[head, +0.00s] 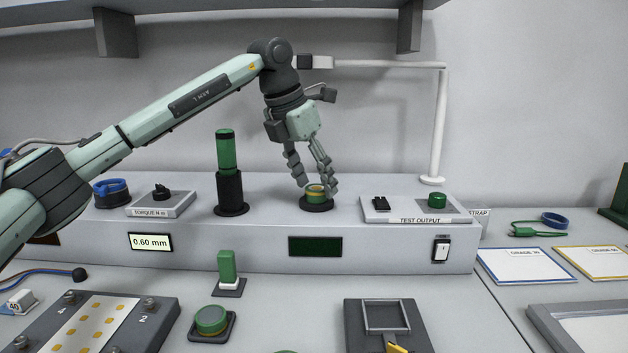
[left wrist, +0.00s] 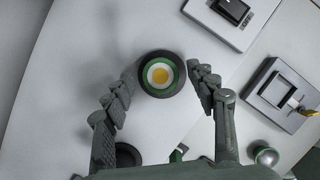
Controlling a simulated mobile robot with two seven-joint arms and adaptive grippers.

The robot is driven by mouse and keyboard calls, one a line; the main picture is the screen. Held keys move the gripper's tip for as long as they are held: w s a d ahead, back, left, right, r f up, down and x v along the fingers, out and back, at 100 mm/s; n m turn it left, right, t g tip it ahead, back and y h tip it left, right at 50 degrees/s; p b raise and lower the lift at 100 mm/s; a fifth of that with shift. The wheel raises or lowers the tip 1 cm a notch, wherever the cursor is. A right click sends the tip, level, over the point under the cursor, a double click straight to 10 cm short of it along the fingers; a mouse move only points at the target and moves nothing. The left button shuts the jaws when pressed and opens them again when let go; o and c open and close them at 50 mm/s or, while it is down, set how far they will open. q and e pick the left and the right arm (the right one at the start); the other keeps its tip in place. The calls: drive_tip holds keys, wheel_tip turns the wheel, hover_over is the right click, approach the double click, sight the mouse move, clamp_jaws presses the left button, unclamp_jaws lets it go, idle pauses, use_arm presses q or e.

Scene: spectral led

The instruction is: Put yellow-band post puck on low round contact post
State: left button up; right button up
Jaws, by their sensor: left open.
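The yellow-band post puck (head: 316,191) is a short green cylinder with a yellowish band. It sits upright on the low round black contact post (head: 316,205) on the raised grey bench. In the left wrist view the puck (left wrist: 160,75) shows a yellow centre, a white ring and a green rim, inside the black post's rim (left wrist: 160,94). My left gripper (head: 318,189) is open, pointing down, with its fingers on either side of the puck. In the left wrist view a gap shows between the right finger and the puck. My right gripper is not in view.
A tall green-topped black post (head: 229,185) stands left of the puck. The TEST OUTPUT panel (head: 415,209) lies to its right, and a white lamp stand (head: 438,130) rises behind. A green cap (head: 211,320) sits on a dark base on the lower front bench.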

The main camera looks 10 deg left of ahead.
sight(317, 187)
use_arm(q)
drive_tip(key=v, duration=0.3)
drive_tip(key=shift+r, duration=0.35)
drive_tip(key=v, duration=0.8)
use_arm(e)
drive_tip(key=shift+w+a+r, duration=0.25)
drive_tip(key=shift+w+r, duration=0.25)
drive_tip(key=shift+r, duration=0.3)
use_arm(q)
drive_tip(key=shift+s, duration=0.1)
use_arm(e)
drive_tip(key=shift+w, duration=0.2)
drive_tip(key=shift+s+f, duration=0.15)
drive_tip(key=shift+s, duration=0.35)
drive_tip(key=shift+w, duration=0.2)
